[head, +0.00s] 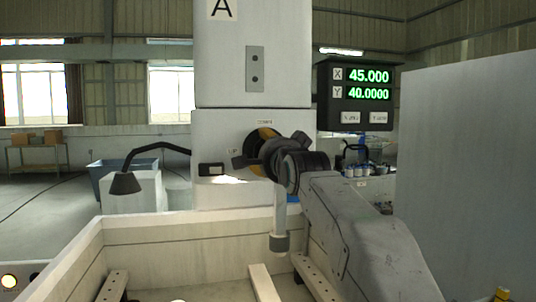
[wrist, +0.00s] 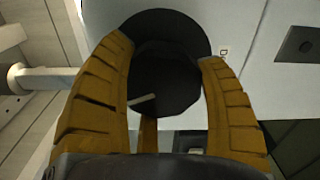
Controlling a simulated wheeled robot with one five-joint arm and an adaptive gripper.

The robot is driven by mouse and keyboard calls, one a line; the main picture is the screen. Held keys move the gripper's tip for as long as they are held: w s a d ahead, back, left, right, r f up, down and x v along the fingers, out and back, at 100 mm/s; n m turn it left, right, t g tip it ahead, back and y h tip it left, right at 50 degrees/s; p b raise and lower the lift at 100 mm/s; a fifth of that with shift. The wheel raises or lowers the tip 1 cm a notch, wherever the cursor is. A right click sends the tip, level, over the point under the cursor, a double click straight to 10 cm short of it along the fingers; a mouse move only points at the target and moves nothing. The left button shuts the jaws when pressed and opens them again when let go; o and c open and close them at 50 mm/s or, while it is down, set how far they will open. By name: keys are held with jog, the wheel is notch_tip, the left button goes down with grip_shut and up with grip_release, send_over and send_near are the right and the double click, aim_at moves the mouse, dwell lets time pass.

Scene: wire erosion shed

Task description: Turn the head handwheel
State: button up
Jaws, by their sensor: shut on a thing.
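The head handwheel (wrist: 165,82) is a black round knob with a wider black disc behind it and a short pale mark on its face. In the head view it shows only partly, as a dark round shape (head: 252,146) on the front of the white machine head, largely covered by my gripper. My gripper (wrist: 165,52) has ribbed yellow-orange fingers, one on each side of the knob, and is shut on it. In the head view my gripper (head: 263,150) reaches the head from the right.
A black jointed lamp (head: 126,183) stands at left. A pale open tank (head: 165,227) lies below, with slotted bars inside. A large grey panel (head: 468,170) fills the right side.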

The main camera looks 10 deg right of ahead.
jog(key=shift+s+r+m, duration=0.1)
jog(key=shift+r+m, duration=0.2)
jog(key=shift+m, duration=0.1)
jog(key=o, duration=1)
jog(key=shift+d, duration=0.2)
jog(key=shift+o, duration=0.9)
jog(key=shift+a+f, duration=0.1)
jog(key=shift+f, duration=0.1)
jog(key=s, duration=1.2)
